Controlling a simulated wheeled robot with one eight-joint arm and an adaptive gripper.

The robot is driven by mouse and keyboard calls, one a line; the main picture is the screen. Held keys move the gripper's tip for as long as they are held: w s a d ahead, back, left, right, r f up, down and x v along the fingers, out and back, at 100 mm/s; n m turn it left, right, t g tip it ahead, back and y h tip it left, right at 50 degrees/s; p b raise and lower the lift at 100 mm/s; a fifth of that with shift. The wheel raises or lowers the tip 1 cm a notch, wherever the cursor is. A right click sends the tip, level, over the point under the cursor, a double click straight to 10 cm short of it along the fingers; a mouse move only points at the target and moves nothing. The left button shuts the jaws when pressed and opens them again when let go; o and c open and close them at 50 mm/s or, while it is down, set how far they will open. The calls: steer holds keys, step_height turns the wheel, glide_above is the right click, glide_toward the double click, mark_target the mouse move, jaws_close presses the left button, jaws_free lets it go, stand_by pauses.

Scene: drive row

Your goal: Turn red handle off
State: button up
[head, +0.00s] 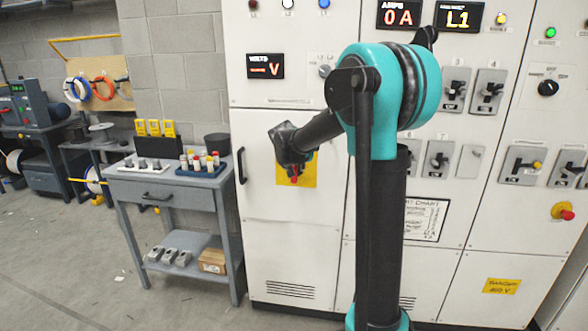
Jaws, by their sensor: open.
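The red handle (294,175) sits on a yellow plate (310,170) on the white cabinet door in the middle of the head view. Only the lower part of the handle shows, and its exact angle is hard to tell. My gripper (286,148) is dark and is just above and in front of the plate, covering its upper left part. It is open. My forearm and wrist hide the area around it, and I cannot tell whether the fingers touch the handle.
A grey bench (170,195) with small parts stands left of the cabinet. A black door handle (241,165) is left of the yellow plate. Another red-and-yellow control (562,211) is at far right. Floor at lower left is mostly clear.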

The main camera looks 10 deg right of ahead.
steer(key=shift+x, duration=0.9)
jaws_close()
